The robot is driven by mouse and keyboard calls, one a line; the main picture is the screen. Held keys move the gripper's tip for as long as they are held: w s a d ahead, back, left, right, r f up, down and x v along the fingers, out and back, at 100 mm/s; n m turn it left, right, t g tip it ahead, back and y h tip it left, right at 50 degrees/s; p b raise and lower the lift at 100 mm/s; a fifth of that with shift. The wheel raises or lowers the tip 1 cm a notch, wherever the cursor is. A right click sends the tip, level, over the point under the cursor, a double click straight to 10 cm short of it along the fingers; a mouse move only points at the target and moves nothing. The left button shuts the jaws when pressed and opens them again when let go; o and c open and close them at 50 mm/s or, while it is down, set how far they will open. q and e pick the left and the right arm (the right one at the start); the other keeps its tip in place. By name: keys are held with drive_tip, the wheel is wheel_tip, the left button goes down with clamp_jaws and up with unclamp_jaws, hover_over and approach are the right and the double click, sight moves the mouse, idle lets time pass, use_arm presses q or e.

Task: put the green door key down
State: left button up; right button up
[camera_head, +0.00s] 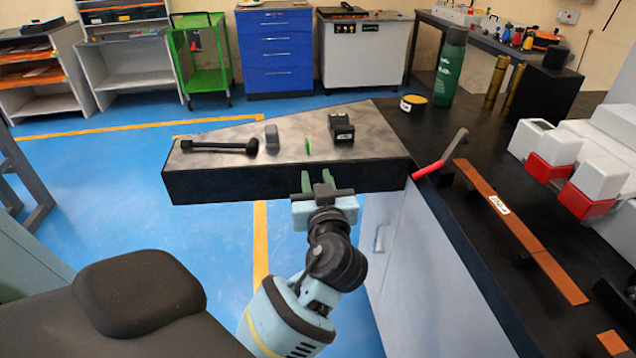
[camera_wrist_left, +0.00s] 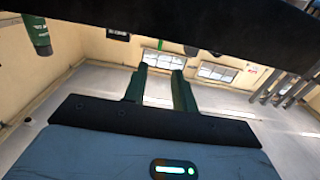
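A small thin green piece (camera_head: 308,146), which looks like the green door key, is on the grey-topped shelf (camera_head: 225,135); it is too small to make out its shape. My left gripper (camera_head: 317,180) is in front of the shelf's black front face, nearer to me than the green piece and apart from it. Its two green fingers are spread, with an empty gap between them; the left wrist view (camera_wrist_left: 159,90) shows this too. My right gripper is not in view.
On the shelf lie a black-handled tool (camera_head: 215,146), a grey block (camera_head: 272,138) and a dark box (camera_head: 341,129). To the right, a black worktop holds a red-handled lever (camera_head: 430,168), copper bars (camera_head: 510,225), a yellow-topped tin (camera_head: 413,103) and a green bottle (camera_head: 449,68).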

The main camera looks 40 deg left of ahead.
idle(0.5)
use_arm(q)
drive_tip(key=s+d+f+m+h, duration=0.3)
drive_tip(key=s+f, duration=0.1)
drive_tip(key=f, duration=0.5)
drive_tip(key=s+d+f+m+g+h, duration=0.1)
drive_tip(key=s+d+f+m+h, duration=0.2)
drive_tip(key=f, duration=0.5)
drive_tip(key=s+d+f+m+h, duration=0.25)
drive_tip(key=s+f+h, duration=0.2)
drive_tip(key=f, duration=0.45)
drive_tip(key=s+d+f+m+g+h, duration=0.1)
drive_tip(key=s+d+f, duration=0.1)
drive_tip(key=s, duration=0.7)
drive_tip(key=s+d+f+g+h, duration=0.1)
drive_tip(key=s+d+f+h, duration=0.1)
drive_tip(key=s+f, duration=0.3)
drive_tip(key=s+d+f+m+g+h, duration=0.1)
drive_tip(key=s+d+f+g+h, duration=0.1)
drive_tip(key=s, duration=1.1)
drive_tip(key=shift+s+f+m, duration=0.35)
drive_tip(key=shift+s+f, duration=0.05)
drive_tip(key=shift+f, duration=0.5)
